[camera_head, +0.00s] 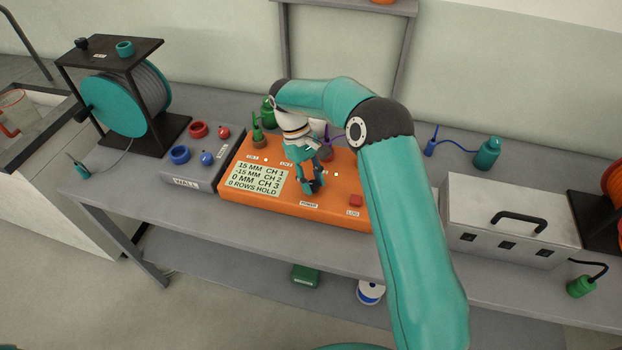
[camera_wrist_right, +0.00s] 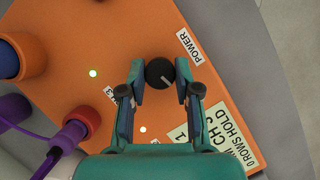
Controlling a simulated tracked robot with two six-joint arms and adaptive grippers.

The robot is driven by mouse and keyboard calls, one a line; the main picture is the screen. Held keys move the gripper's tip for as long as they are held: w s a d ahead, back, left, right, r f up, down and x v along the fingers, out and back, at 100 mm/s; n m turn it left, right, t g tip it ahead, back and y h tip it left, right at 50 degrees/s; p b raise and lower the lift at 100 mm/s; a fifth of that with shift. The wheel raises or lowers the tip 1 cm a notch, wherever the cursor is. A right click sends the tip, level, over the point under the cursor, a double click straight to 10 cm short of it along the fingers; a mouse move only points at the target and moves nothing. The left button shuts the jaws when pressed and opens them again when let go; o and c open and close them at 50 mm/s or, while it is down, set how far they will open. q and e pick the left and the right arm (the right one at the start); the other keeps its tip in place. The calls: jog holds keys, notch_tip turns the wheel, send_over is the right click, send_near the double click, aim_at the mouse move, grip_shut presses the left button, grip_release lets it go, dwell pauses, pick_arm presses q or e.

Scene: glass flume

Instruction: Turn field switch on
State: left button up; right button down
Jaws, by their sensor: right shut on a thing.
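The orange control box (camera_head: 265,203) stands on the bench in the head view and fills much of the right wrist view. A black round knob (camera_wrist_right: 160,72) with a pale pointer line sits on it by a POWER label (camera_wrist_right: 189,48). My right gripper (camera_head: 312,188) is over the front of the box. In the right wrist view its two fingers (camera_wrist_right: 163,70) are shut on the knob, one on each side. The gripper hides the knob in the head view. No label reading FIELD is legible. My left gripper is not in view.
A display (camera_head: 258,179) reads channel values and "0 ROWS HOLD". A red LOG button (camera_head: 355,200) is at the box's right. The grey WALL box (camera_head: 188,168) is left; a pale case (camera_head: 511,220) is right.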

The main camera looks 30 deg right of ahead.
jog(key=shift+w+d+r+m+y, duration=0.1)
jog(key=shift+m+y, duration=0.3)
jog(key=shift+m, duration=0.8)
jog(key=c, duration=0.8)
grip_release()
jog(key=shift+v, duration=3.6)
